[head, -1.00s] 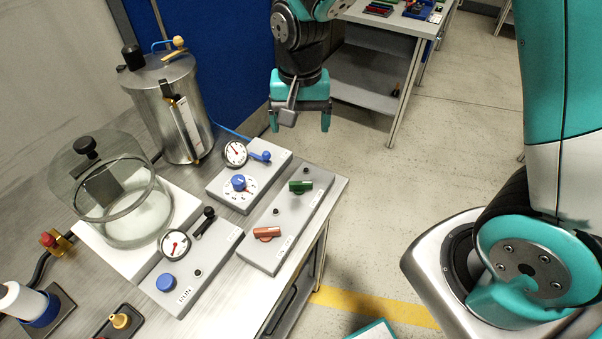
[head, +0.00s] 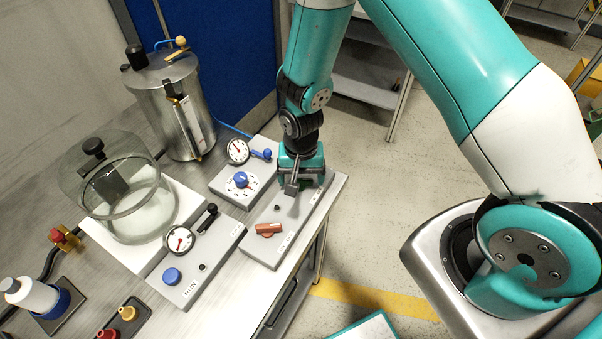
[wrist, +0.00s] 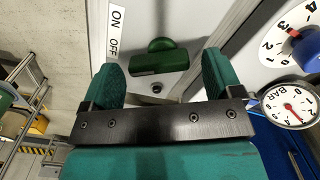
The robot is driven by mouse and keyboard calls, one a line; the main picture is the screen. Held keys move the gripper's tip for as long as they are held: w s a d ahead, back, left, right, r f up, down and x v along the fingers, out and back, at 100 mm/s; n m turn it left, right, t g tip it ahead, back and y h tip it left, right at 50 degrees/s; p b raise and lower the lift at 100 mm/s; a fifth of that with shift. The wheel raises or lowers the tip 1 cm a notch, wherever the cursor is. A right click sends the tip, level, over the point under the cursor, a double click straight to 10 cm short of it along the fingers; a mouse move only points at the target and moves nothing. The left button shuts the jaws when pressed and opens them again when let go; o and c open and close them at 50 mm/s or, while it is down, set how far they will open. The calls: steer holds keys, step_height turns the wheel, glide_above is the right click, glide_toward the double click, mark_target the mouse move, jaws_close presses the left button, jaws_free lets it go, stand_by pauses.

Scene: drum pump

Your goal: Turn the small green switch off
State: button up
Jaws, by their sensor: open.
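The small green switch (wrist: 160,57) is a rotary knob on a grey panel, seen in the wrist view between and just beyond my two fingers. Its bar lies roughly crosswise in that view, beside a label reading ON and OFF (wrist: 115,32). My gripper (wrist: 163,75) is open, with a teal finger on either side of the switch and nothing held. In the head view my gripper (head: 302,180) is over the far end of the grey panel (head: 262,248) and hides the green switch.
An orange switch (head: 269,229) sits nearer on the same panel. To the left are a blue knob (head: 240,180), a gauge (head: 238,151), a glass chamber (head: 118,195) and a metal drum (head: 178,110). Open floor lies to the right of the bench.

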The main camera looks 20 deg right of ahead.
steer(key=c, duration=0.9)
steer(key=shift+n+b, duration=0.3)
steer(key=shift+n, duration=0.3)
steer(key=o, duration=0.9)
step_height(320, 180, up, 17)
steer(key=b, duration=0.2)
steer(key=shift+r, duration=0.2)
